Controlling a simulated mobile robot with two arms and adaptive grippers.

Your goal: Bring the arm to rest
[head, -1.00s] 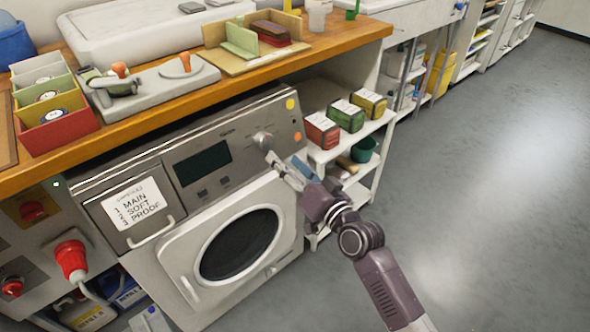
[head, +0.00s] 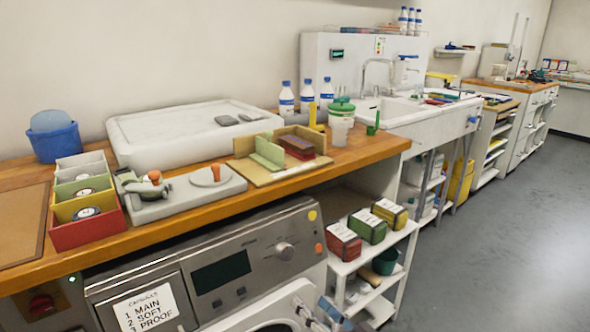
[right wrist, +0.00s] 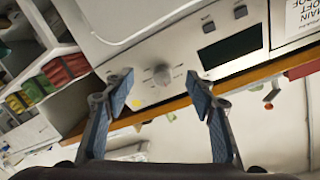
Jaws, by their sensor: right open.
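My right gripper (head: 328,312) shows at the bottom edge of the head view, in front of the washing machine and below and right of its dial. In the right wrist view the right gripper (right wrist: 160,95) has its two blue-padded fingers wide apart, with nothing between them. The machine's round dial (head: 285,252) sits on the grey control panel, clear of the fingers. The dial (right wrist: 161,74) also shows beyond the fingertips in the right wrist view. Most of my right arm is below the head picture. My left gripper is not in view.
The wooden counter (head: 371,153) runs above the machine with trays and boxes on it. A white shelf (head: 350,263) to the right holds red, green and yellow boxes. The open machine-side floor (head: 500,240) at the right is clear.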

